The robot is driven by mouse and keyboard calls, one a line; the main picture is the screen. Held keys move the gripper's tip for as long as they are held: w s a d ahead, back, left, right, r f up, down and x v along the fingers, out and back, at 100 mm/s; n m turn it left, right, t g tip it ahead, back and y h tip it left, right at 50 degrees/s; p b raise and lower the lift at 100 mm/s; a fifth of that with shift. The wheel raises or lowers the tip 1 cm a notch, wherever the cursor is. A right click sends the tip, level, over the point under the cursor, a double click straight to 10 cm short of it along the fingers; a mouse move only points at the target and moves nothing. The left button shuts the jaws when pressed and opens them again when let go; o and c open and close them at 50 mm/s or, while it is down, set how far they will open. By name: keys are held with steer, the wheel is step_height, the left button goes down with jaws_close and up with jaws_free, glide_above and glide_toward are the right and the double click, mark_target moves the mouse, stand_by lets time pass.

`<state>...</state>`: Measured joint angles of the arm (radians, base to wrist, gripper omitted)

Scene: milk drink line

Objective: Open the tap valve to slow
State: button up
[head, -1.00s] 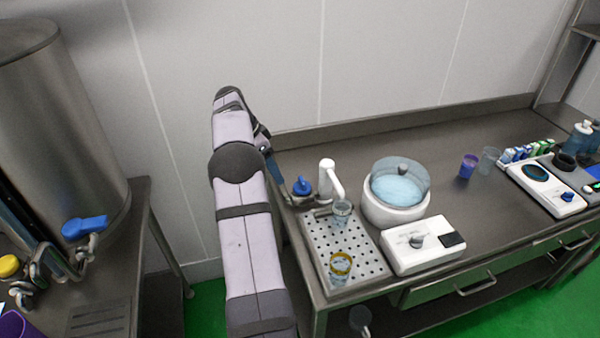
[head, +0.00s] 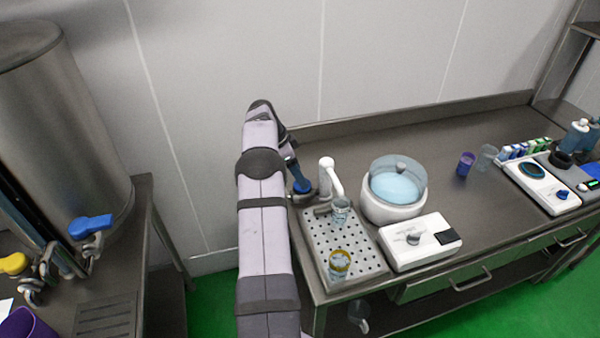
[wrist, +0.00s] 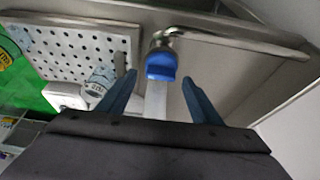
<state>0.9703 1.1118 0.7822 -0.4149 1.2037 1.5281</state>
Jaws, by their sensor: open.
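The blue tap valve handle (head: 303,188) is on the counter beside the white tap (head: 327,175). The handle (wrist: 161,63) shows in the wrist view on a metal pipe fitting. My gripper (wrist: 158,79) is open, with one blue finger on each side of the handle and visible gaps on both sides. In the head view my gripper (head: 293,176) is just above and left of the handle, partly covering it. A clear cup (head: 341,207) stands under the spout on the perforated drip tray (head: 318,238).
A yellow-rimmed cup (head: 339,265) stands at the tray's front. A white bowl machine (head: 393,210) and a white control box (head: 420,243) stand to the right. A steel tank (head: 62,130) with a blue lever (head: 90,226) and a yellow lever (head: 13,263) is at the left.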

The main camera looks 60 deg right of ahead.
steer(key=shift+x, duration=0.95)
steer(key=c, duration=1.1)
steer(key=shift+n+b, duration=0.3)
steer(key=shift+f+n+t+h+b, duration=0.1)
steer(key=shift+n+t+h+b, duration=0.2)
steer(key=shift+n+b, duration=0.65)
steer(key=shift+s+n+t+b, duration=0.15)
steer(key=shift+n+t+b, duration=0.55)
steer(key=shift+n+b, duration=0.9)
steer(key=shift+r, duration=0.25)
